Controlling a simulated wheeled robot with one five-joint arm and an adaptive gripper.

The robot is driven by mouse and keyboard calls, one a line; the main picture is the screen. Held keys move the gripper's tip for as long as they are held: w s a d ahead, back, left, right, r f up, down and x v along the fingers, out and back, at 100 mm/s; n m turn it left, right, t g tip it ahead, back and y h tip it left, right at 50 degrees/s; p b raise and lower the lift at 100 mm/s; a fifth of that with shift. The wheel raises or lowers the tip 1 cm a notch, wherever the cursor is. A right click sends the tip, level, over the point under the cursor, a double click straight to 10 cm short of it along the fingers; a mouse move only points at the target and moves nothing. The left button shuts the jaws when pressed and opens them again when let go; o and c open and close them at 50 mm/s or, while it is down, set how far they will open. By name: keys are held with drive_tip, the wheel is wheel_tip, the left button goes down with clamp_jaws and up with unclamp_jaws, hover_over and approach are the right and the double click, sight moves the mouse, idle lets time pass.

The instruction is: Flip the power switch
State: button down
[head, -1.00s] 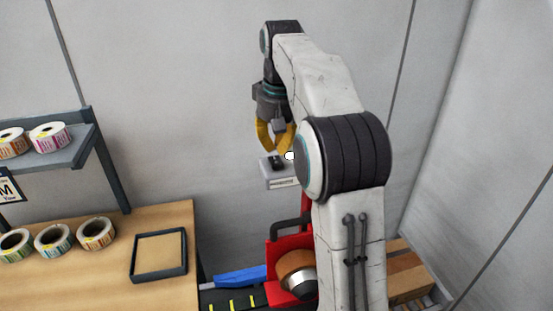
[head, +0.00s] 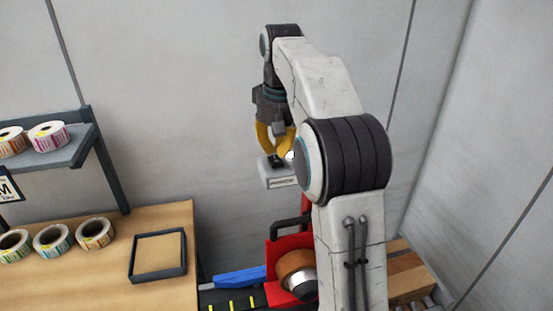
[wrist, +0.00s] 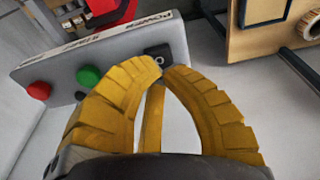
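The power switch (wrist: 157,50) is a small black part on a pale grey control box (wrist: 115,52) that also carries a green button (wrist: 89,77) and a red button (wrist: 39,90). In the head view the box (head: 281,182) stands on a red post, with a dark part on its top. My gripper (wrist: 163,67) has yellow ribbed fingers that bow outward and come together at the tips. The tips are at the near edge of the switch and partly cover it. I cannot tell whether they touch it. My gripper (head: 276,154) is right above the box in the head view.
The red rewinder (head: 285,250) with a brown roll is below the box. A wooden table (head: 80,275) with label rolls and a dark-framed tray (head: 184,255) is at left. A cardboard box (head: 412,268) is at right. Grey walls stand behind.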

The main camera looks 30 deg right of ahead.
sight(277, 162)
drive_tip(key=shift+f+b, duration=1.05)
drive_tip(key=shift+f, duration=0.35)
idle(0.7)
wheel_tip(277, 162, up, 3)
drive_tip(key=p, duration=0.3)
drive_tip(key=shift+f, duration=0.15)
drive_tip(key=shift+r+p, duration=0.4)
drive_tip(key=shift+r, duration=1.75)
drive_tip(key=shift+s+a, duration=0.1)
